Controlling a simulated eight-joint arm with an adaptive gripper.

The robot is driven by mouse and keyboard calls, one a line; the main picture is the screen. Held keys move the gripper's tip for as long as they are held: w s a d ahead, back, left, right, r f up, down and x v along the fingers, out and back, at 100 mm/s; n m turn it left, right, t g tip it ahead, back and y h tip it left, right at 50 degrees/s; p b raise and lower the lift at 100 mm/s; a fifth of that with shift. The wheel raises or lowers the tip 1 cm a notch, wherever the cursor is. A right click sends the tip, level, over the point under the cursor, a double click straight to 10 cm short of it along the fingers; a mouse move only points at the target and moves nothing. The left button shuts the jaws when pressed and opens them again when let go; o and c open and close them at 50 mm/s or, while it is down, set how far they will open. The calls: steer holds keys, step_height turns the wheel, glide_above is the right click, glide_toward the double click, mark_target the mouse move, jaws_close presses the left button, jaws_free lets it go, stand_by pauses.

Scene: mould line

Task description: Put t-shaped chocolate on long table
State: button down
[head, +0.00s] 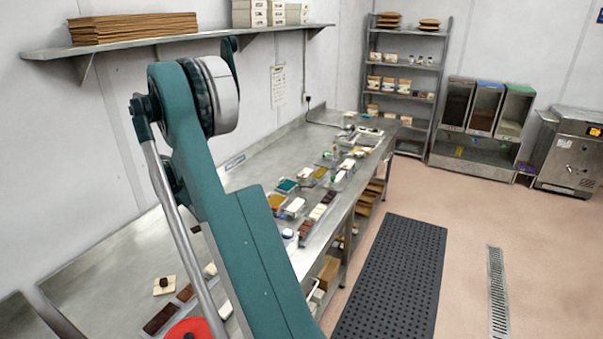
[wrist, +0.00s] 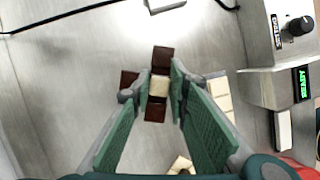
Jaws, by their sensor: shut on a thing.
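In the wrist view, my gripper (wrist: 159,84) is shut on the t-shaped chocolate (wrist: 159,88), a piece with a cream middle and dark brown blocks above and below it in the picture. Another dark brown block (wrist: 129,79) shows beside the left finger; I cannot tell whether it belongs to the same piece. Steel surface shows under and around the held piece, but I cannot tell the gap below it. In the head view, my arm hides the gripper and the held piece. The long table (head: 236,178) is the steel one along the wall.
A cream bar (wrist: 220,96) lies right of the fingers, near a device with a knob and green display (wrist: 302,84). A cable (wrist: 75,14) crosses the top left. In the head view, a dark bar (head: 160,320) and red disc (head: 188,330) are near; several trays of sweets stand farther along.

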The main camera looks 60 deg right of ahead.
steer(key=shift+s+d, duration=0.25)
steer(key=shift+d, duration=0.25)
steer(key=shift+s+d, duration=0.2)
steer(key=shift+d, duration=0.3)
steer(key=shift+f, duration=3.15)
steer(key=shift+f, duration=1.85)
steer(key=shift+f, duration=0.2)
steer(key=c, duration=2.2)
jaws_free()
steer(key=shift+c, duration=0.2)
steer(key=shift+r, duration=0.2)
